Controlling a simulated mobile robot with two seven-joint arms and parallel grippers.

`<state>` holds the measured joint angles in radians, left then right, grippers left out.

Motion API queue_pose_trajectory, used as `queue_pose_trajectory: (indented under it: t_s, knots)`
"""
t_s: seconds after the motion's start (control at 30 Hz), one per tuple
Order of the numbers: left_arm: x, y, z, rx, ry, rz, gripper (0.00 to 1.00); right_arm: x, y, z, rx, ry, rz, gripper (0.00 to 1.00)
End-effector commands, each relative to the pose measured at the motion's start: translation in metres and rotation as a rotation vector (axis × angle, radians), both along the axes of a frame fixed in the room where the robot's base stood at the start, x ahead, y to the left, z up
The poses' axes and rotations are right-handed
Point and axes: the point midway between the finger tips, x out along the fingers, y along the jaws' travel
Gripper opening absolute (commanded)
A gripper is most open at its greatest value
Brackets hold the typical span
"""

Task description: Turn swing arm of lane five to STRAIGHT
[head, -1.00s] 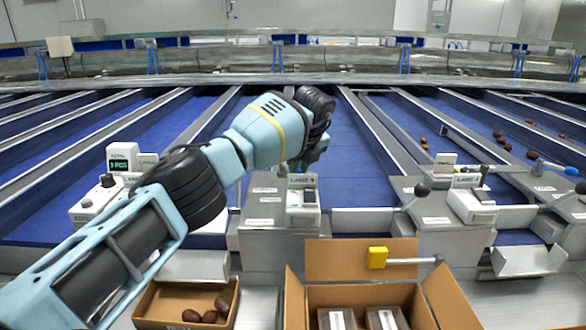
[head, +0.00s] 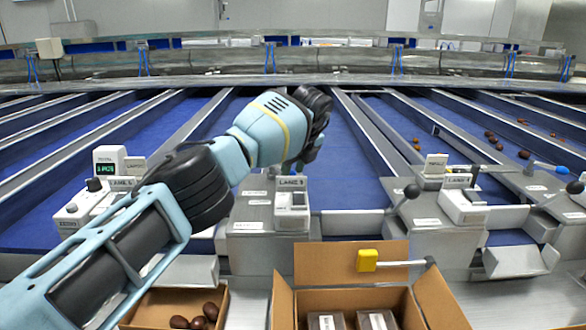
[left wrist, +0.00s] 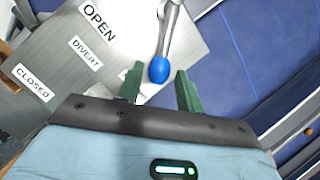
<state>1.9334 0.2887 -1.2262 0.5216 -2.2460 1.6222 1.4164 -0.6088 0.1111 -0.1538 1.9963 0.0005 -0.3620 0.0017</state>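A swing arm with a metal rod and a blue knob (left wrist: 159,70) shows in the left wrist view. It stands over a grey plate (left wrist: 60,55) with labels OPEN, DIVERT and CLOSED; another label is partly hidden. My left gripper (left wrist: 160,78) is open, with its green fingers on either side of the knob; I cannot tell whether they touch it. In the head view my left gripper (head: 304,158) is above and behind the middle lane cabinet (head: 250,212), and hides the knob. The lane sign (head: 291,182) is too small to read surely. My right gripper is not in view.
An open cardboard box (head: 283,305) with dark packages and a yellow-ended rod (head: 368,260) over it are in front. A smaller box (head: 150,305) holds dates. A black-knobbed lever (head: 411,191) and a blue-ended lever (head: 541,166) stand to the right.

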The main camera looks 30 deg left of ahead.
Motion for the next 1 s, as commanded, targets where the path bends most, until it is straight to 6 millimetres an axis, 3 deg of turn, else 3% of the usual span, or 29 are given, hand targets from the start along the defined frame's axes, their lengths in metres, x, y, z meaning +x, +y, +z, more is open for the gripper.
queue_pose_trajectory:
  t_s: [0.37, 0.73, 1.0]
  knots:
    - [-0.001, -0.001, 0.003, 0.001, 0.001, -0.003, 0.43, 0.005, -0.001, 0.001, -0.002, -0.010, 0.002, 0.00]
    - [-0.011, -0.018, 0.052, 0.001, -0.001, -0.003, 0.43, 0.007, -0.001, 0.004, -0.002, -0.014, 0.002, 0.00]
    - [-0.016, -0.026, 0.071, 0.000, 0.001, -0.002, 0.43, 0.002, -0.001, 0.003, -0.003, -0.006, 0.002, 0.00]
